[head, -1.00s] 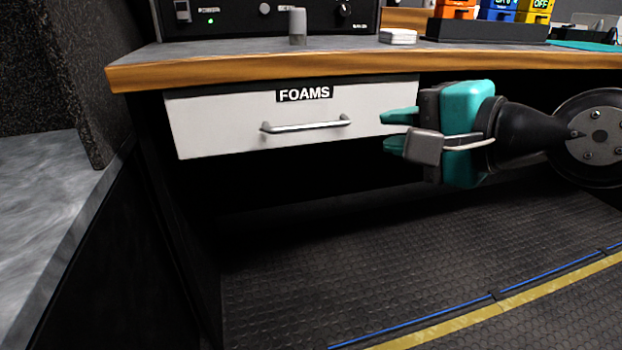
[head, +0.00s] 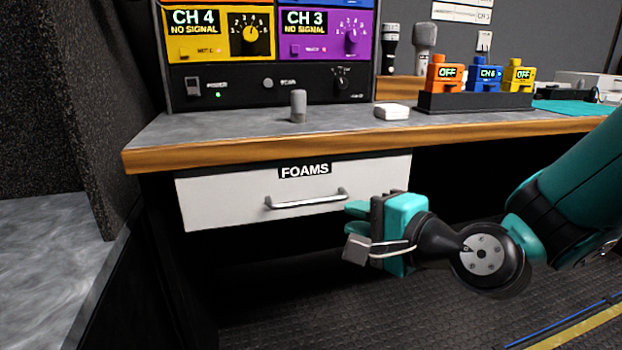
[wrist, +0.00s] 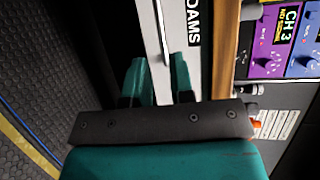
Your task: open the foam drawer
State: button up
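The white foam drawer (head: 225,203), labelled FOAMS, hangs under the wooden-edged counter. Its front looks shut; no drawer sides or inside show. Its silver bar handle (head: 306,200) runs across the front. My gripper (head: 350,212) is just right of and slightly below the handle in the head view, its teal fingers pointing left. In the wrist view my gripper (wrist: 159,72) is open, with a gap between its fingers. The handle (wrist: 163,35) shows as a bar ahead of that gap, in line with it. I cannot tell whether the fingers touch it.
The counter (head: 240,130) carries a grey cylinder (head: 298,106), a white stack (head: 392,112) and a black rack (head: 475,102) with coloured blocks. The counter's wooden edge lies above my gripper. A dark wall panel (head: 75,120) stands at left. Open space lies under the drawer.

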aim_at(313, 203)
jog(key=p+x, duration=0.2)
jog(key=x, duration=0.9)
jog(key=shift+w+a+f, duration=0.1)
jog(key=shift+w+a, duration=0.05)
jog(key=shift+w, duration=0.25)
grip_shut()
